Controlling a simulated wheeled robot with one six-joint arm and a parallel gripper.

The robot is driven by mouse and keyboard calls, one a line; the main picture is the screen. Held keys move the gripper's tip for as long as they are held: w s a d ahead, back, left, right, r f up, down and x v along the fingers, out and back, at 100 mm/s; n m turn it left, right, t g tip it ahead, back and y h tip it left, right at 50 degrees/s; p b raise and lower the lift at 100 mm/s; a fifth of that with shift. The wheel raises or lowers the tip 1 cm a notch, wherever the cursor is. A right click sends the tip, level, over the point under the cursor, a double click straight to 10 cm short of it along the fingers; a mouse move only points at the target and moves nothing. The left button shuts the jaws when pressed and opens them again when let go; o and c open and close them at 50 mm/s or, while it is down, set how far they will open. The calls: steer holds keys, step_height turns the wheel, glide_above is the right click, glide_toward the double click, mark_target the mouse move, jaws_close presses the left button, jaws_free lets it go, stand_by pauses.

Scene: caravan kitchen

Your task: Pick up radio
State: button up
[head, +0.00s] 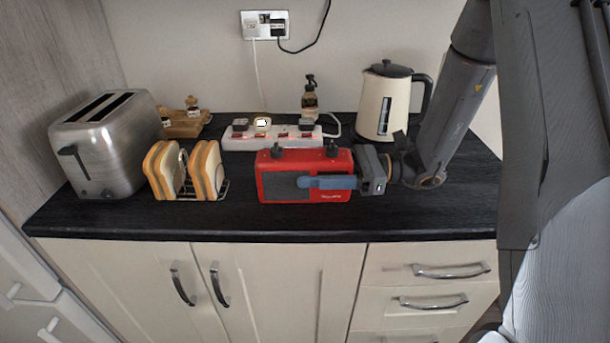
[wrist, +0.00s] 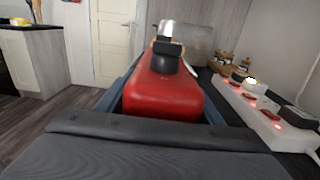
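The red radio (head: 285,179) stands upright on the black worktop, with a grey speaker grille on its front and two dark knobs on top. My gripper (head: 328,182) has come in from the right, low at the radio's right end. One blue-grey finger lies across the radio's front; the other is hidden behind it in the head view. In the wrist view the radio (wrist: 165,97) sits between the two fingers, with narrow dark gaps beside it. The gripper looks open around the radio; contact is not clearly visible.
A white power strip (head: 240,140) with red lights runs close behind the radio. A cream kettle (head: 378,108) stands behind my gripper. A toast rack with bread (head: 205,170) and a steel toaster (head: 115,150) stand to the left. The worktop's front edge (head: 260,236) is near.

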steer(key=c, duration=1.1)
steer(key=shift+c, duration=0.5)
steer(key=shift+r, duration=0.1)
